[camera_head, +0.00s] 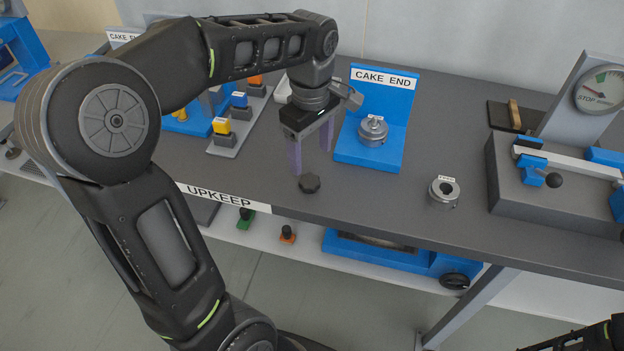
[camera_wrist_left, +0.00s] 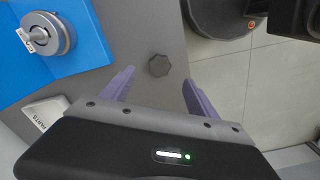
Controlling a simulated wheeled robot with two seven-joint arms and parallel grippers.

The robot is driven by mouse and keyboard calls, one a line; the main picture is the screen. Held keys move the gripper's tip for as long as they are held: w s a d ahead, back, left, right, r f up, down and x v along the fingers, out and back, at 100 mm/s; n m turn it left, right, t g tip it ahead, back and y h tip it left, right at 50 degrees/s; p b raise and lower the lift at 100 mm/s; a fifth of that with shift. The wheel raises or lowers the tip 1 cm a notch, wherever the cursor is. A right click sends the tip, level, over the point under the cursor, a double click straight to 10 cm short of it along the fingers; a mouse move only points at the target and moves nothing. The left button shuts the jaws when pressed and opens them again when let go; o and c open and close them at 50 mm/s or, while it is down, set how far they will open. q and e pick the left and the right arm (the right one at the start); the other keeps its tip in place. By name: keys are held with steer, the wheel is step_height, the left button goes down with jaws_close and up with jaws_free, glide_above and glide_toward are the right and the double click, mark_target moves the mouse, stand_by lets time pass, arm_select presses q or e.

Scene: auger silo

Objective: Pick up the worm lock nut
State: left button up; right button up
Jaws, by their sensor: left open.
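The worm lock nut, which I take to be the small dark faceted knob (camera_head: 309,183), lies on the dark grey bench top near the front edge. It also shows in the left wrist view (camera_wrist_left: 159,65), ahead of and between the two fingertips. My left gripper (camera_head: 312,160) points down just behind the nut, its purple fingers spread and nothing between them. Its open fingers also show in the left wrist view (camera_wrist_left: 158,79). Whether the fingertips touch the bench is hard to tell. My right gripper is out of the picture.
A blue CAKE END stand (camera_head: 380,100) with a metal fitting (camera_head: 373,131) is right of the left gripper. A loose metal collar (camera_head: 443,192) and a grey gauge fixture (camera_head: 520,190) are farther right. A grey rack with coloured knobs (camera_head: 222,140) is left. Bench around the nut is clear.

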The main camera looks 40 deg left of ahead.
mark_target(309, 180)
arm_select(q)
steer(key=shift+f, duration=1.35)
steer(key=shift+a+f+p, duration=0.15)
steer(key=shift+f+p, duration=0.05)
steer(key=shift+f, duration=1.1)
steer(key=shift+a+f+p, duration=0.1)
steer(key=shift+f+p, duration=0.1)
steer(key=shift+f, duration=1.1)
steer(key=c, duration=1.4)
steer(key=shift+c, duration=0.2)
steer(key=shift+r, duration=0.1)
